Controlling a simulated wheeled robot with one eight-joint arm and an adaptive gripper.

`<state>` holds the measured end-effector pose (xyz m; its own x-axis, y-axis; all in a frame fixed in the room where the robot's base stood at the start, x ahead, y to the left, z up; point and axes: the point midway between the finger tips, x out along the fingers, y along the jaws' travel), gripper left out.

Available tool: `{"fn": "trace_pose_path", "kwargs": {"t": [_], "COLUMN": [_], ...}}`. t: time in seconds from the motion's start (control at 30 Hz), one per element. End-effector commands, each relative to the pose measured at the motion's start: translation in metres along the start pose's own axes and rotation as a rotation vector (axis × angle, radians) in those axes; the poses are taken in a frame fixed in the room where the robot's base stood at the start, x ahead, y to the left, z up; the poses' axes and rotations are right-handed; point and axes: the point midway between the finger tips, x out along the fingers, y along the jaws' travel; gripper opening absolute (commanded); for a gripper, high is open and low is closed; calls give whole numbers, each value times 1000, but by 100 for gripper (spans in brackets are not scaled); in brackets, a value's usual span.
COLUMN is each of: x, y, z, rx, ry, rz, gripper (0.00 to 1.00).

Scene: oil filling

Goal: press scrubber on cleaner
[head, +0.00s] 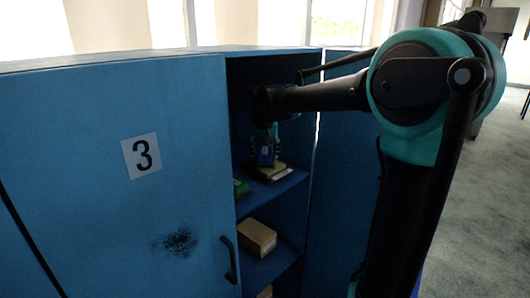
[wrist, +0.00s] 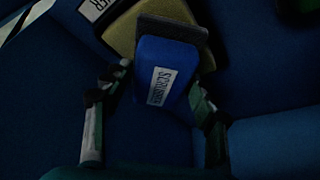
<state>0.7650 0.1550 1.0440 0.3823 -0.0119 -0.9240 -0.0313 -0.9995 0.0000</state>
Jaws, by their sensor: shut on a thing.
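The scrubber (wrist: 158,82) is a blue block with a white label reading SCRUBBER and a dark pad on its far end. My gripper (wrist: 152,88) is shut on it, one finger on each side. In the head view the scrubber (head: 265,157) is upright inside the open cabinet section, below my gripper (head: 265,135). The cleaner (wrist: 122,34) is yellowish with a white label whose end reads NER. It lies on the shelf right under the scrubber, and shows in the head view (head: 269,172). The pad overlaps the cleaner; I cannot tell if they touch.
A green item (head: 240,187) lies left of the cleaner on the same shelf (head: 282,187). A brown box (head: 257,238) sits on a lower shelf. A blue door (head: 110,200) marked 3 bears a dark smudge (head: 178,241). The cabinet's right panel (head: 345,130) stands close beside my arm.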

Motion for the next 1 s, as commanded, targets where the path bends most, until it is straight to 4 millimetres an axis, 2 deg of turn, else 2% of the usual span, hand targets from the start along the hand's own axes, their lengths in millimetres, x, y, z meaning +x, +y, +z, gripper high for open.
{"fn": "trace_pose_path", "kwargs": {"t": [1.0], "x": [5], "y": [0], "z": [2], "rx": [0], "ry": [0], "rz": [0], "gripper": [35]}}
